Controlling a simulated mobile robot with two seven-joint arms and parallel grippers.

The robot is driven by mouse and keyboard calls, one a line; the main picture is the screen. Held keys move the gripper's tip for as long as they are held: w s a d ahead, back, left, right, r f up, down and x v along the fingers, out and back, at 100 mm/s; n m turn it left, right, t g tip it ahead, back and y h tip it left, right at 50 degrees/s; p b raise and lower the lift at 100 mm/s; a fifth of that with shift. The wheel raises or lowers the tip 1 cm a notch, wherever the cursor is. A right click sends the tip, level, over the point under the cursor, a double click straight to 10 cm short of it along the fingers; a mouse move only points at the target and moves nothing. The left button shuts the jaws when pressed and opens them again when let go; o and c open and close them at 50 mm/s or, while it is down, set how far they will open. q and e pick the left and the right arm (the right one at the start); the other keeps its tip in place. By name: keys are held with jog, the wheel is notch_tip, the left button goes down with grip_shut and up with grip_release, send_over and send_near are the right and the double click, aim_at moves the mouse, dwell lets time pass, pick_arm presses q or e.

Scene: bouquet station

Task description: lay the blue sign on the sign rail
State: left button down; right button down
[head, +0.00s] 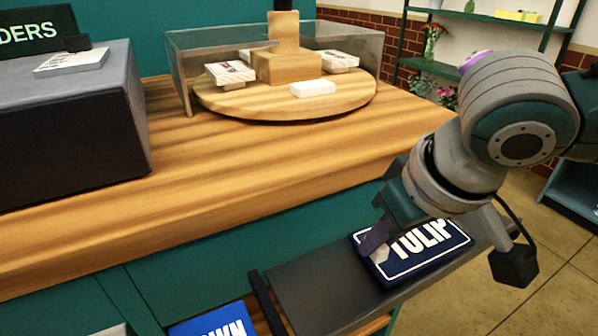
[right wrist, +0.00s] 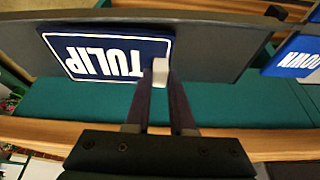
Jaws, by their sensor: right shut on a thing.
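The blue sign (head: 428,254) is dark blue with a white border and the word TULIP, and it also shows in the right wrist view (right wrist: 110,68). It lies flat over the right part of the dark grey sign rail (head: 312,288), which also shows in the right wrist view (right wrist: 215,48). I cannot tell whether it rests fully on it. My right gripper (head: 376,240) is shut on the sign at its left end, by a small white block (right wrist: 160,72) seen between the fingertips in the right wrist view (right wrist: 162,90). My left gripper is not in view.
A brighter blue sign (head: 212,322) ending in OWN lies lower left, past a dark upright divider (head: 268,302). Above is the wooden counter (head: 250,170) with a round wooden turntable (head: 225,102) and a dark box (head: 70,130). Green shelves (head: 430,68) stand behind.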

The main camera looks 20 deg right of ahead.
jog(key=c, duration=0.7)
grip_release()
notch_tip(320, 180, up, 2)
jog(key=p, duration=0.2)
jog(key=shift+p, duration=0.3)
notch_tip(320, 180, up, 5)
jog(key=p, duration=0.6)
jog(key=shift+p, duration=0.3)
